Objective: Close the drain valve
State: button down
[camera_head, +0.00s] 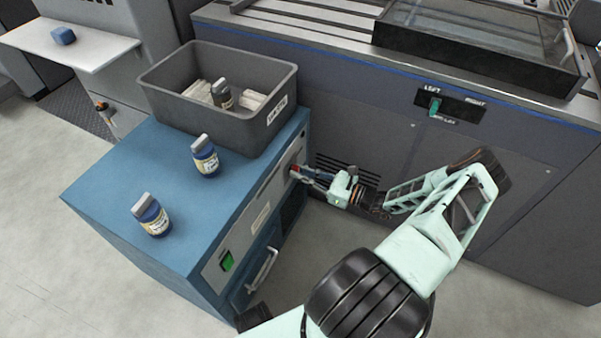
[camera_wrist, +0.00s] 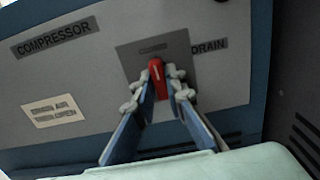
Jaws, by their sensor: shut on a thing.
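The drain valve's red handle (camera_wrist: 156,78) sits on a grey plate beside the DRAIN label (camera_wrist: 209,45) in the wrist view. A faint label, perhaps CLOSED, is on the plate above it. In the wrist view the handle looks roughly upright. My gripper (camera_wrist: 158,86) is shut on the red handle, one finger on each side. In the head view, my gripper (camera_head: 300,174) reaches the front of the blue compressor cabinet (camera_head: 110,190) near its upper right, and the red handle (camera_head: 294,170) shows small at the fingertips.
A grey bin (camera_head: 180,112) and two blue bottles (camera_head: 205,157) (camera_head: 152,215) stand on the cabinet. A green switch (camera_head: 227,262) and a door handle (camera_head: 263,270) are on its front. The large grey machine (camera_head: 350,120) stands close behind my gripper.

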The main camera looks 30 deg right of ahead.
jog(key=shift+w+a+r, duration=0.1)
jog(key=shift+w, duration=0.05)
jog(key=c, duration=2)
grip_release()
jog(key=shift+o, duration=0.2)
jog(key=v, duration=1.2)
